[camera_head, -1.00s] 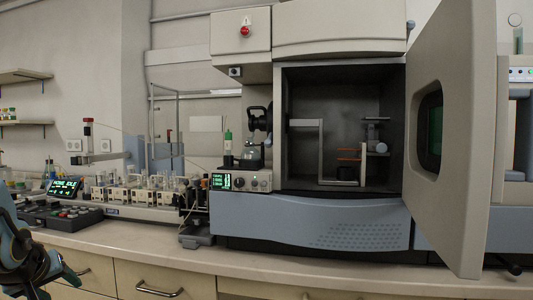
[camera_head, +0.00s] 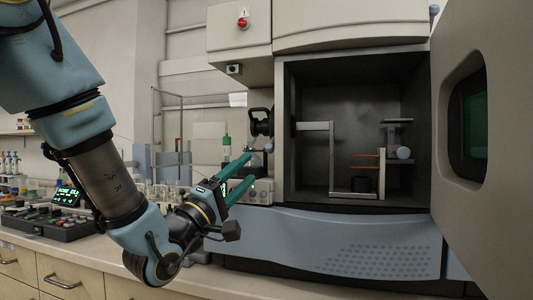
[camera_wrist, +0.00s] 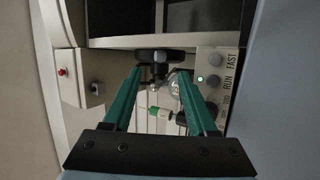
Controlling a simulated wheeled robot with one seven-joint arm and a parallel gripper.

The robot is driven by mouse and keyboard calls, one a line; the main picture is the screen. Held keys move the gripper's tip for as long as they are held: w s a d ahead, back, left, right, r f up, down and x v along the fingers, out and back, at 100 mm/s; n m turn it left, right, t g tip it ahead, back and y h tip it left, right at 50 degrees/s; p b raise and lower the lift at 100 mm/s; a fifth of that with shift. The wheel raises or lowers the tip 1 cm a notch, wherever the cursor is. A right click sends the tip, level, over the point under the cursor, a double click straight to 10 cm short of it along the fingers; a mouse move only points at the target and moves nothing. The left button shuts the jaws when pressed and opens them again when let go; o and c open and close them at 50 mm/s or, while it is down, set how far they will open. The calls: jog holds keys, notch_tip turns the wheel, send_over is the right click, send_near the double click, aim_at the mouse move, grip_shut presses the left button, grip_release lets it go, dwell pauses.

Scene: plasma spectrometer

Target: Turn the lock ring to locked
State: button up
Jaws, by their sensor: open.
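What looks like the lock ring is a dark ring-shaped part (camera_head: 262,121) on the left outer side of the open instrument chamber. It also shows as a black bar-like part (camera_wrist: 160,55) ahead of the fingertips in the wrist view. I cannot tell its locked or unlocked mark. My gripper (camera_head: 252,165) is open, with its green fingers pointing up and right, just below the ring in the head view. In the wrist view, the open fingers (camera_wrist: 160,70) reach toward the ring with nothing clamped between them. Whether they touch it is unclear.
A glass vessel (camera_wrist: 174,83) and a green-capped tube (camera_head: 227,143) are close to the fingers. A knob panel (camera_wrist: 212,85) lies beside the right finger in the wrist view. The chamber door (camera_head: 475,140) stands open at right.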

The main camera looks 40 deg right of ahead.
aim_at(267, 151)
jog(key=p+x, duration=0.1)
jog(key=x, duration=0.7)
jog(key=shift+w+d+r+p, duration=0.1)
jog(key=shift+p, duration=0.3)
grip_shut()
dwell(0.9)
